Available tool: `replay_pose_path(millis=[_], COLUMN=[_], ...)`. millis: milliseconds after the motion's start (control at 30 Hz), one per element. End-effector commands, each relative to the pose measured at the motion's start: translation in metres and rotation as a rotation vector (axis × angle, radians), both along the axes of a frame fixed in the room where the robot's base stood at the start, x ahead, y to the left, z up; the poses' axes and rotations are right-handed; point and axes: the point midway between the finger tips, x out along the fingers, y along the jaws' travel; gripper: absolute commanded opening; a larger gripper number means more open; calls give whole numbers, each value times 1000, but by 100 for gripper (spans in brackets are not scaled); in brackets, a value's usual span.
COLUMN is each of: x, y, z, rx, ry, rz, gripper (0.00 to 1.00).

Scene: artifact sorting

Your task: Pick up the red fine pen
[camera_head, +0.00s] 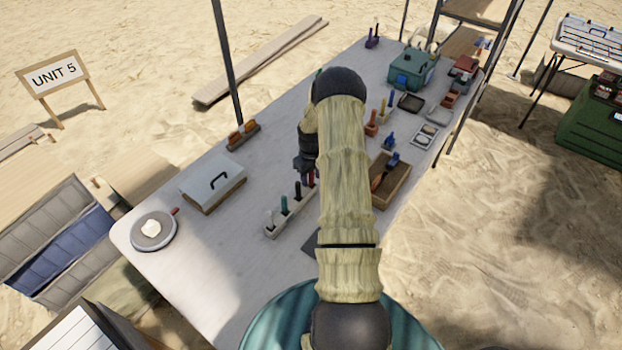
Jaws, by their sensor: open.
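A pale pen rack (287,219) stands on the table, with several pens upright in a row. A small red pen (311,179) shows at the rack's far end, partly hidden by my arm and gripper. I cannot tell whether it is the fine one. My dark gripper (304,171) is over the rack's far end, pointing down, right by the red pen. It is open. Whether its fingers are around or beside the pen cannot be told.
A white case (213,183) and a round dish (153,231) stand left on the table. A wooden tray (397,190) with tools is right of my arm. A green box (411,69) is at the back. A dark post (228,65) rises behind the far edge.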

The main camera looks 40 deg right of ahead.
Motion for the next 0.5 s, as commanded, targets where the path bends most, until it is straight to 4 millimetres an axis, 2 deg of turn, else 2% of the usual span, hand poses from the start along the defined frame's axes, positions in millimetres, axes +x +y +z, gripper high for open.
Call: replay_pose_path(millis=[67, 200, 267, 300, 500], x=[0, 0, 0, 0, 0], y=[0, 0, 0, 0, 0], z=[0, 0, 0, 0, 0], rx=[0, 0, 0, 0, 0], ry=[0, 0, 0, 0, 0], rz=[0, 0, 0, 0, 0], gripper=[42, 15, 3, 0, 0])
